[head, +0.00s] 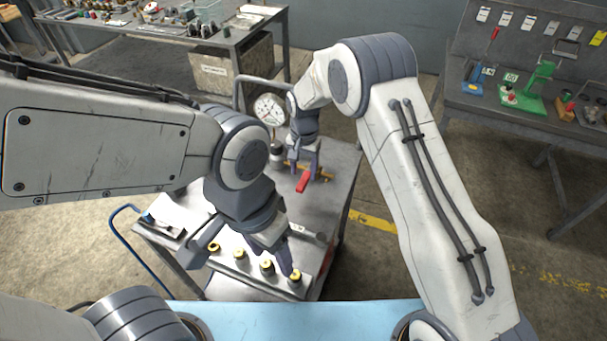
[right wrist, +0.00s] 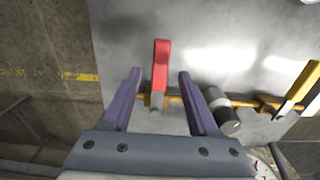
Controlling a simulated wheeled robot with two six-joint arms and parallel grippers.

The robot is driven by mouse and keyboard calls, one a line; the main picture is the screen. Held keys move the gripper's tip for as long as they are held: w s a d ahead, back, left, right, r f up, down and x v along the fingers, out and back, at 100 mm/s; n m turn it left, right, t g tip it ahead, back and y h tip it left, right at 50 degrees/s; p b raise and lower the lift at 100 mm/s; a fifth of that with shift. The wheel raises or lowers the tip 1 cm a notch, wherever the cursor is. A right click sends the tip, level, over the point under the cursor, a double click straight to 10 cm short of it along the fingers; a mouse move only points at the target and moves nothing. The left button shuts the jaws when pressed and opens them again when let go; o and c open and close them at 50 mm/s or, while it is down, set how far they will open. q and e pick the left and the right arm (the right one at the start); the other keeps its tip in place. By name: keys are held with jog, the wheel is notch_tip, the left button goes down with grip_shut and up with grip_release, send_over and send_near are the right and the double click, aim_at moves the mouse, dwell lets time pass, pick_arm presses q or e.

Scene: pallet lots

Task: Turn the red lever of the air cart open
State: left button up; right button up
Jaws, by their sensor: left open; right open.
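The air cart (head: 335,205) stands ahead of me with a grey top. Its red lever (head: 303,182) sits on a brass pipe and also shows in the right wrist view (right wrist: 161,62), lying across the pipe (right wrist: 180,98). My right gripper (head: 305,160) is open over the pipe. In the right wrist view its two fingers (right wrist: 159,74) stand one on each side of the red lever, with a gap on both sides.
A round gauge (head: 269,108) rises behind the right gripper. A yellow lever (right wrist: 303,82) and a dark grey cylinder (right wrist: 222,110) sit along the pipe, right of the red lever. Workbenches stand at the back left (head: 235,35) and right (head: 470,107); open floor lies right of the cart.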

aim_at(304, 181)
jog(key=shift+f, duration=1.7)
grip_shut()
